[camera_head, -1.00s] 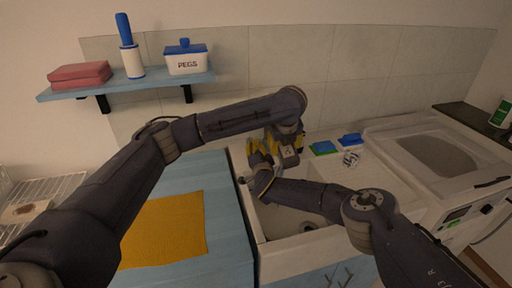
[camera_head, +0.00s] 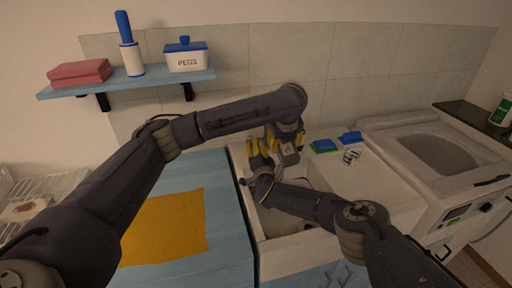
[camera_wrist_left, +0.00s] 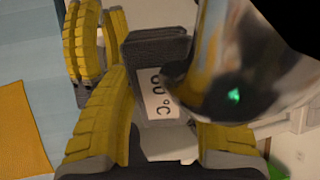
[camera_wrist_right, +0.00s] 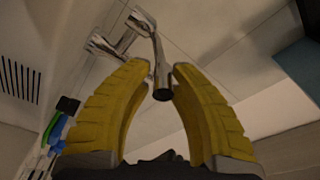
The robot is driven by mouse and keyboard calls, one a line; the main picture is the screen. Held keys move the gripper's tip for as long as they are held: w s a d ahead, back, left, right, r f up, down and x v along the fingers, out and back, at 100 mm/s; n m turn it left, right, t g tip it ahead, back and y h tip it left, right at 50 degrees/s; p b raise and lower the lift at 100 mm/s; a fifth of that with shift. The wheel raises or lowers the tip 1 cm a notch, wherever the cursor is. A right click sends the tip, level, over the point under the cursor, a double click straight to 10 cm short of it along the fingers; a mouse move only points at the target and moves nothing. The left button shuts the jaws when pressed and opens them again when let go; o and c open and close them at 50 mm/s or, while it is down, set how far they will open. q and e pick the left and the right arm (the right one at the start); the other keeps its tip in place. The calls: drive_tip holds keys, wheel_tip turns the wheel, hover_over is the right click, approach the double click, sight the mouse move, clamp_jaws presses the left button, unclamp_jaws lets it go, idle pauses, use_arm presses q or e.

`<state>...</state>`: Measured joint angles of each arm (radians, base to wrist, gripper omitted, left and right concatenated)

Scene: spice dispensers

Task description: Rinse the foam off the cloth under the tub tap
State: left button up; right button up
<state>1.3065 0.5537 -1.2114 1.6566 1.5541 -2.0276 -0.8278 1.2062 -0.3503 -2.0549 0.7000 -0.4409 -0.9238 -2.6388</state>
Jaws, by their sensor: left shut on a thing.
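The white tub (camera_head: 290,241) is in the middle of the head view, its inside partly hidden by my right arm. In the right wrist view the chrome tap (camera_wrist_right: 162,92) shows beyond my right gripper (camera_wrist_right: 160,70), which points up with its yellow fingers apart and nothing seen between them. My left gripper (camera_wrist_left: 160,78) is at the tub's back; it is shut on a dark block with a white "60 °C" label (camera_wrist_left: 158,100), the grip partly hidden by shiny metal. A yellow cloth-like square (camera_head: 165,232) lies flat on the blue worktop. No foam is discernible.
A shelf (camera_head: 130,84) holds pink folded cloths (camera_head: 80,73), a blue-handled roller (camera_head: 130,50) and a PEGS box (camera_head: 186,58). Green (camera_head: 322,146) and blue (camera_head: 350,138) items lie right of the tub. A white top-loading machine (camera_head: 440,150) stands at right.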

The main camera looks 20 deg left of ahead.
sight(283, 161)
drive_tip(key=o, duration=0.6)
drive_tip(key=shift+s, duration=0.1)
drive_tip(key=shift+s+d+f, duration=0.15)
drive_tip(key=shift+s+d, duration=0.05)
drive_tip(key=shift+s, duration=0.2)
drive_tip(key=shift+v, duration=5.45)
drive_tip(key=shift+d, duration=0.1)
use_arm(q)
drive_tip(key=shift+s, duration=0.15)
drive_tip(key=shift+s+d, duration=0.35)
drive_tip(key=shift+s, duration=0.9)
drive_tip(key=shift+s+d, duration=0.35)
drive_tip(key=shift+s, duration=0.85)
drive_tip(key=shift+s+d, duration=0.35)
drive_tip(key=shift+s, duration=0.9)
